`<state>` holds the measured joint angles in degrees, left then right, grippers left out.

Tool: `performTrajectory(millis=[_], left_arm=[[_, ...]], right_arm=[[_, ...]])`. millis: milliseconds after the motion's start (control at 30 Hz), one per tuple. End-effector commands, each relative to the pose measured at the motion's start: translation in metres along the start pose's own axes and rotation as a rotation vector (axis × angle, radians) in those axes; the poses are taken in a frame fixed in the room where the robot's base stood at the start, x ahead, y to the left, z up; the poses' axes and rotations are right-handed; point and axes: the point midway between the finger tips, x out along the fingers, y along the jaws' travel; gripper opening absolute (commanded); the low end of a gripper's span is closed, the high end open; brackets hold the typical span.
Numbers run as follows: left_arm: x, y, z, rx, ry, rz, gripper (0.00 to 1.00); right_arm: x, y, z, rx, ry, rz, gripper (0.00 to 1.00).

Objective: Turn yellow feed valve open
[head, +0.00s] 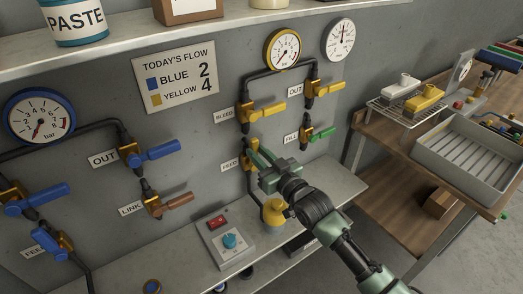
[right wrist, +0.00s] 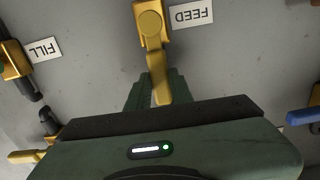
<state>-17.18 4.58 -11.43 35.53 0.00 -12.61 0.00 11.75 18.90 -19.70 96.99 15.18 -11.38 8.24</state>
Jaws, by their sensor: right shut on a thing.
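The yellow feed valve (right wrist: 152,22) shows in the right wrist view beside its FEED label (right wrist: 192,14). Its yellow lever (right wrist: 160,82) extends from the valve body down between my fingers. In the head view the valve (head: 251,164) is partly hidden behind my right gripper, right of the FEED label (head: 229,165). My left gripper is not in view.
The yellow bleed valve (head: 266,113), yellow out valve (head: 324,87) and green-handled fill valve (head: 319,134) are close by on the panel. A control box (head: 226,240) and a yellow round-bodied item (head: 274,212) stand on the shelf below. A grey tray (head: 470,158) is at right.

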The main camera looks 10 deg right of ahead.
Motion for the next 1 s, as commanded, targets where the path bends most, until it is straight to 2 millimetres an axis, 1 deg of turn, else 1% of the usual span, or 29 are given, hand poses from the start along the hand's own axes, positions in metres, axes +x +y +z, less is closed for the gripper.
performTrajectory(millis=[200, 600, 633, 667, 700, 1000], left_arm=[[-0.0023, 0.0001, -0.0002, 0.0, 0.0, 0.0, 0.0], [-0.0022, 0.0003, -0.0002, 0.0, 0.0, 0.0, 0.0], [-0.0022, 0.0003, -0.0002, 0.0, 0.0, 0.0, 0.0], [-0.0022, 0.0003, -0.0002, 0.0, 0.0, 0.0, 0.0], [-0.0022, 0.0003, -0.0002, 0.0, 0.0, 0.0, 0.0], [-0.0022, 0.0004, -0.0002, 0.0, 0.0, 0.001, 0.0]], right_arm=[[-0.0005, -0.0037, 0.0031, -0.038, -0.006, -0.001, 0.0], [-0.0005, -0.0041, 0.0039, -0.045, -0.007, -0.002, 0.0], [-0.0005, -0.0041, 0.0039, -0.045, -0.007, -0.002, 0.24], [-0.0005, -0.0041, 0.0039, -0.045, -0.007, -0.002, 0.33], [-0.0005, -0.004, 0.0036, -0.044, -0.006, -0.001, 0.44], [-0.0006, -0.0033, 0.0017, -0.043, -0.003, 0.0, 0.44]])
